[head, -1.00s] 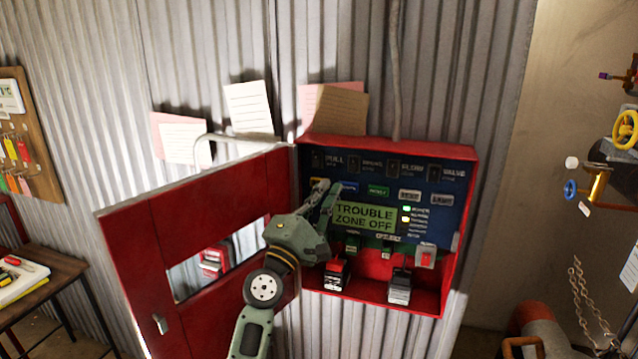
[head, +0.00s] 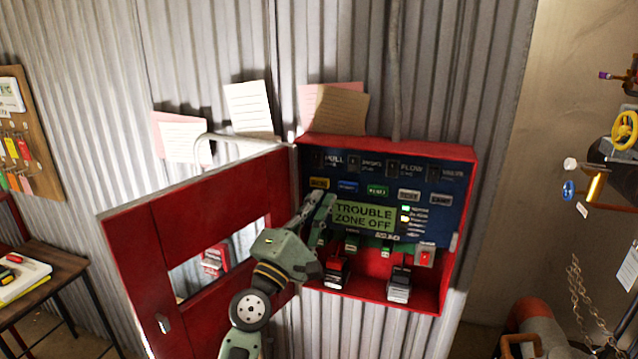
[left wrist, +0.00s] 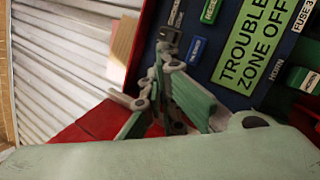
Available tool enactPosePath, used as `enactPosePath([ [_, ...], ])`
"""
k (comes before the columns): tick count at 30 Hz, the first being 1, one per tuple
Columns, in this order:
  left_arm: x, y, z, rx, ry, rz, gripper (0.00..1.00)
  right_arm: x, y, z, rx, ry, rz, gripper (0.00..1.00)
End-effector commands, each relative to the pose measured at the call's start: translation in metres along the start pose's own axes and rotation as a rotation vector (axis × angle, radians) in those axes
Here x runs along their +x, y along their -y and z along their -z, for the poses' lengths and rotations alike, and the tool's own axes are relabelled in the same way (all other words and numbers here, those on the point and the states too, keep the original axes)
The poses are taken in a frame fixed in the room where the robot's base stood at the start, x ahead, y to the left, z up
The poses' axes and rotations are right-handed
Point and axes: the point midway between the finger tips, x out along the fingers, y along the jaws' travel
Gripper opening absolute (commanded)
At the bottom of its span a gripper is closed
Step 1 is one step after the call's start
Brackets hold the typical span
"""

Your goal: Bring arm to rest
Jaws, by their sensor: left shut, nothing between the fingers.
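My left gripper (head: 321,212) is shut and empty in the head view. It is in front of the left part of an open red alarm panel (head: 456,262), near the left edge of the green "TROUBLE ZONE OFF" display (head: 363,216). In the left wrist view the shut fingers (left wrist: 165,85) point up toward the blue panel face, beside a blue button (left wrist: 197,50) and the same display (left wrist: 255,45). I cannot tell whether the fingertips touch the panel. My right gripper is not in view.
The red cabinet door (head: 135,245) hangs open to the left of my arm. Batteries (head: 399,285) stand in the panel's bottom. A side table (head: 40,262) is at far left. Pipes with a yellow valve wheel (head: 624,130) and a hanging chain (head: 578,290) are at right.

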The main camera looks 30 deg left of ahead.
Motion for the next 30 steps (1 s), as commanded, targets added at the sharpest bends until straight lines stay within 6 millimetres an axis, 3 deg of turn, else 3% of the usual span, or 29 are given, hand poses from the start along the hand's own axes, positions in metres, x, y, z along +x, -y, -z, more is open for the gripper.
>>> enactPosePath([
  [19,0.000,0.000,0.000,0.000,0.000,0.000,0.00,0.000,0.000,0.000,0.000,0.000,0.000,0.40],
  [22,-0.001,0.009,0.002,0.009,-0.004,0.016,0.00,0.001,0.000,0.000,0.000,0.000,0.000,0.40],
  [26,-0.008,0.058,0.014,0.072,-0.027,0.107,0.00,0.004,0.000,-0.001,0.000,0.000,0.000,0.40],
  [30,-0.034,0.152,0.034,0.210,-0.050,0.290,0.00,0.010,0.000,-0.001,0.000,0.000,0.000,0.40],
])
